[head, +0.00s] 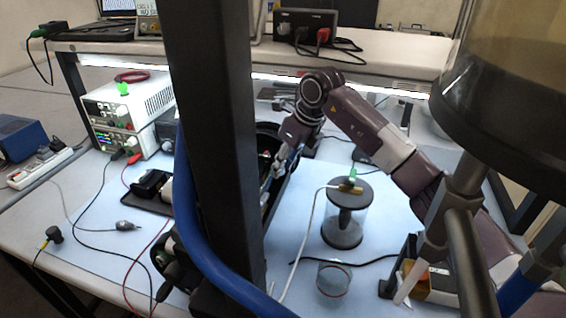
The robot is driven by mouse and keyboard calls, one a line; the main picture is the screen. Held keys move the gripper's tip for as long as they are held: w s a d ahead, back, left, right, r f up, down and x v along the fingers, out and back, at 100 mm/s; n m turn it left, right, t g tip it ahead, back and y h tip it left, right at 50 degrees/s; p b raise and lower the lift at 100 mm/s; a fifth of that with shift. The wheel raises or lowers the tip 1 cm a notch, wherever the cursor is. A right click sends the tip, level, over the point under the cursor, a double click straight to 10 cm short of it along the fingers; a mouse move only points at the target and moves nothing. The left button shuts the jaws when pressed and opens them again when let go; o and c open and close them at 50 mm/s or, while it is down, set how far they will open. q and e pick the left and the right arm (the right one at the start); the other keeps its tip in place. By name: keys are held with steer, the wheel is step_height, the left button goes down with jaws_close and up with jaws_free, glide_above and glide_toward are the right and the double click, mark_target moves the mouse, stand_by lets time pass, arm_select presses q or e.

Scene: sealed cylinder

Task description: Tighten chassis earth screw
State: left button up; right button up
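A dark open box (268,140), which looks like the chassis, stands on the blue mat in the middle of the head view. A black upright post hides much of it. I cannot make out the earth screw. My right arm reaches in from the right, and my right gripper (284,163) is at the box's right side, pointing down. Its fingers are small and partly merged with the box behind, so I cannot tell whether they are open, hold anything or touch the box. I do not make out my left gripper.
A lidded clear cylinder (346,223) and a glass dish (333,279) stand on the mat, right of the box. A bench power supply (128,113) stands at left with cables. A large dark-based cylinder (515,95) and the black post (215,150) block the foreground.

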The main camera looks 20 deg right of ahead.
jaws_close()
steer(key=shift+m, duration=0.4)
arm_select(q)
steer(key=shift+w+f, duration=0.2)
steer(key=shift+w, duration=0.45)
arm_select(e)
steer(key=shift+s+m, duration=0.1)
steer(key=shift+m, duration=0.3)
jaws_free()
steer(key=shift+t, duration=0.3)
arm_select(q)
steer(key=shift+w, duration=0.15)
